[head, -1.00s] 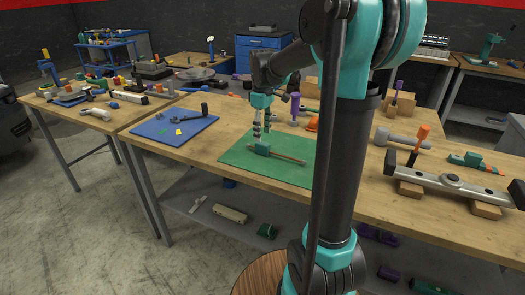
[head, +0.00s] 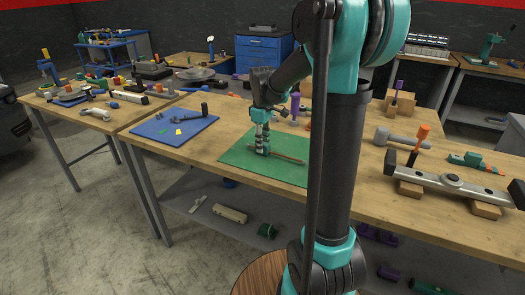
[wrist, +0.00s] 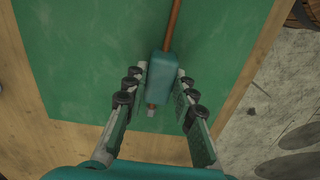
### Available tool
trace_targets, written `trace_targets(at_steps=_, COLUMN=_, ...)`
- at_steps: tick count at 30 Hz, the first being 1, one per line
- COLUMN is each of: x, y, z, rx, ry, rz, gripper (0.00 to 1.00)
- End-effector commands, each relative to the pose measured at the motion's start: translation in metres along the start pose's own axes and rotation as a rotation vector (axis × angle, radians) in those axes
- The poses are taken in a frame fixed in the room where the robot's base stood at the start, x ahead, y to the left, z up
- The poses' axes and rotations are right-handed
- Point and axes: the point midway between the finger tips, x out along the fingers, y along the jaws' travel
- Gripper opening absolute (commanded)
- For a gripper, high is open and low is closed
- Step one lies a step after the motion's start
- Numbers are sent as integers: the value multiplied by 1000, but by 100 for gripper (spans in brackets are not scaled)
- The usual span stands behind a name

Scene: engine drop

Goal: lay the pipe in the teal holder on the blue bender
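A thin copper-brown pipe (head: 288,158) lies on the green mat (head: 235,153), with a teal block-shaped holder around it near one end. In the wrist view the holder (wrist: 160,77) sits between my fingertips, and the pipe (wrist: 173,28) runs out past it toward the top. My gripper (wrist: 161,74) is open, its fingers on either side of the holder with small gaps visible. In the head view my gripper (head: 262,150) points down at the mat and mostly hides the holder. A blue upright tool (head: 48,70) on the far-left table may be the bender; I cannot tell.
A blue mat (head: 160,131) with a dark tool lies left of the green mat. A long silver level-like bar (head: 450,183) rests on wooden blocks at the right. The left table (head: 70,110) is crowded with tools. Bare wood surrounds the green mat.

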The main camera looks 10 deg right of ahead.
Motion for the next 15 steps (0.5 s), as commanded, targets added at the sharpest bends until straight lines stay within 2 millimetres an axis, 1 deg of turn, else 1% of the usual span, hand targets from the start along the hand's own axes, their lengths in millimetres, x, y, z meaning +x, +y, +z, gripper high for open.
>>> trace_targets(at_steps=1, x=0, y=0, z=0, rx=0, ry=0, rz=0, gripper=14)
trace_targets(at_steps=4, x=0, y=0, z=0, rx=0, ry=0, rz=0, gripper=2)
trace_targets(at_steps=5, x=0, y=0, z=0, rx=0, ry=0, rz=0, gripper=0)
trace_targets(at_steps=15, x=-2, y=0, z=0, rx=0, ry=0, rz=0, gripper=0)
